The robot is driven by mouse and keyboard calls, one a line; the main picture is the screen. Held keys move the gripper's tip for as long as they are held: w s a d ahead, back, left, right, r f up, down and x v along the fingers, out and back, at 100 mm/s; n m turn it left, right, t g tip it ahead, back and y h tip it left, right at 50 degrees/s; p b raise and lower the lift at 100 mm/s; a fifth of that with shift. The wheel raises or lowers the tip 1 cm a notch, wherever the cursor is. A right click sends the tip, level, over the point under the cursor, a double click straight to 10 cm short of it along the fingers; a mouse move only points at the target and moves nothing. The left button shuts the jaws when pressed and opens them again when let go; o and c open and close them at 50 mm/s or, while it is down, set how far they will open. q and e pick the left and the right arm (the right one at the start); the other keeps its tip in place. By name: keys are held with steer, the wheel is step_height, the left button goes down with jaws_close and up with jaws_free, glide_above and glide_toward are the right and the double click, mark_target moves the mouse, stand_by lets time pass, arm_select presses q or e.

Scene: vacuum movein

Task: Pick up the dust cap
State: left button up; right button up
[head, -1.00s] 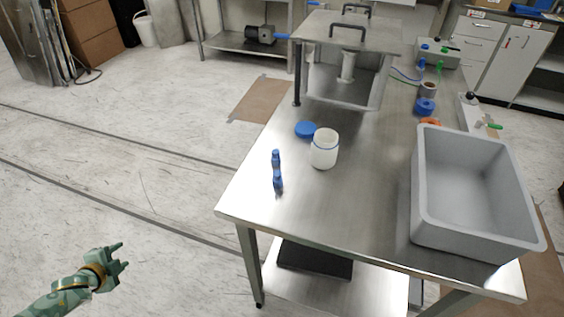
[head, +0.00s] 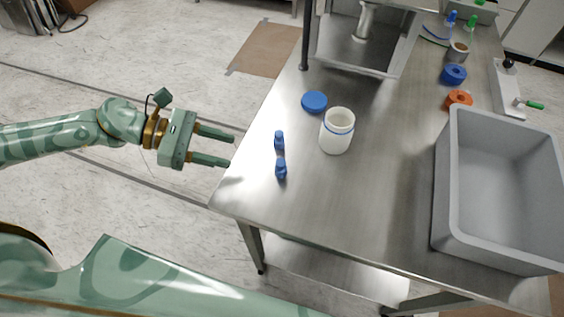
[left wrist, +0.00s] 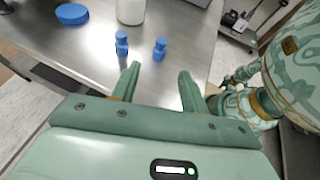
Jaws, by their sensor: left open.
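Two small blue stepped pieces stand near the left edge of the steel table, a far one (head: 280,140) and a near one (head: 281,168). A flat blue disc (head: 314,102) lies behind them, beside a white jar (head: 337,131). I cannot tell for sure which blue piece is the dust cap. My left gripper (head: 231,150) is open and empty at the table's left edge, pointing at the small pieces without touching them. In the left wrist view the far piece (left wrist: 122,43) and near piece (left wrist: 160,49) stand beyond the fingertips. My right gripper seems partly visible there (left wrist: 230,85), its jaws unclear.
A grey bin (head: 505,190) stands on the table's right side. A blue ring (head: 453,74) and an orange ring (head: 459,100) lie behind it. A steel stand (head: 365,55) rises at the back. The table's front middle (head: 340,205) is clear.

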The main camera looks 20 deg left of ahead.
mark_target(280, 162)
arm_select(q)
steer(key=x, duration=1.3)
steer(key=shift+s+d+p, duration=0.1)
steer(key=shift+d+p, duration=0.05)
steer(key=shift+p, duration=0.25)
jaws_close()
